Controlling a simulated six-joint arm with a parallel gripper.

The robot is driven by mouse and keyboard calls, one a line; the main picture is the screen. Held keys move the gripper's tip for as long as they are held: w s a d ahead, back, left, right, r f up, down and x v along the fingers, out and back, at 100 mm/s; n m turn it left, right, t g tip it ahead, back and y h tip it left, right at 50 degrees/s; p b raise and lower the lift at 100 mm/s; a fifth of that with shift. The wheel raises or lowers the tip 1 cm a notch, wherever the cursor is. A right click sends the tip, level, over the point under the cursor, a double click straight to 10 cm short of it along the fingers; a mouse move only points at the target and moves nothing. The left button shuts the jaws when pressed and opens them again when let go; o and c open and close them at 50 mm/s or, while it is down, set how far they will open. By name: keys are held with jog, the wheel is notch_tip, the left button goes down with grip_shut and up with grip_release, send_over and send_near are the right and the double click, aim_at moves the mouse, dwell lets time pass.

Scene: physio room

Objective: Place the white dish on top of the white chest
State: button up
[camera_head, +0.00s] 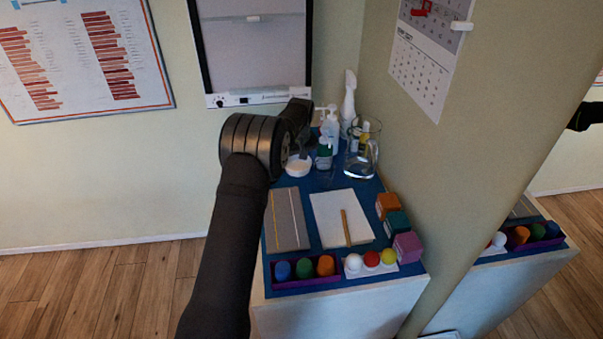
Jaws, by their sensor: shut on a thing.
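The white dish (298,168) is a small shallow round bowl at the back left of the blue top. My gripper (302,154) comes down over its rear rim and is shut on it. My dark wrist and arm cover part of the view to the left. I cannot tell whether the dish touches the surface or hangs just above it. The white chest (340,309) shows its pale front below the blue top, against the wall at right.
Close right of the dish stand bottles (331,131) and a glass jug (362,150). In front lie a grey book (287,220), white paper with a pencil (330,214), coloured blocks (397,222), a purple tray (280,284) and several balls (371,260). The mirror (520,190) is at right.

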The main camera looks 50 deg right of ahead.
aim_at(298, 169)
jog(key=shift+f, duration=2.1)
jog(key=shift+f, duration=0.2)
jog(key=o, duration=0.8)
jog(key=shift+r, duration=0.15)
jog(key=r, duration=0.4)
jog(key=s+r, duration=0.1)
jog(key=r, duration=0.7)
jog(key=shift+s+a, duration=0.15)
jog(key=shift+a, duration=0.25)
